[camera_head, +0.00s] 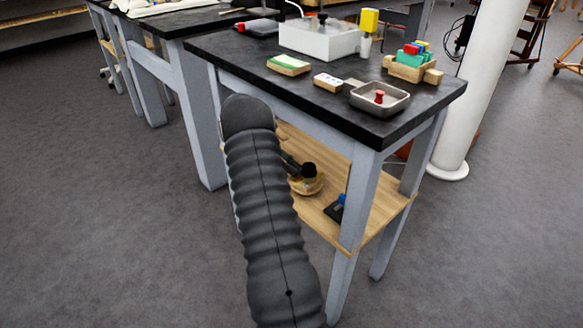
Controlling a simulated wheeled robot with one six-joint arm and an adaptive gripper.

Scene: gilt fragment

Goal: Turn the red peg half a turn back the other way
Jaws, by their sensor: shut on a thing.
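A small red peg-like piece (379,96) stands upright in a shallow metal tray (401,104) at the front right of the black tabletop. Nothing of mine is near it. A red knob (241,27) also shows on a dark flat box at the back left of the top; I cannot tell which is the task's peg. My dark ribbed arm rises through the middle foreground and covers part of the bench. I cannot make out my gripper, so what it holds is hidden.
The black-topped bench (330,118) also bears a white box (318,40), a yellow block (369,20), a wooden holder with coloured pieces (411,62) and a green-topped block (289,63). A wooden bowl-like thing (308,184) with dark items sits on the lower shelf. A white column (477,90) stands right.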

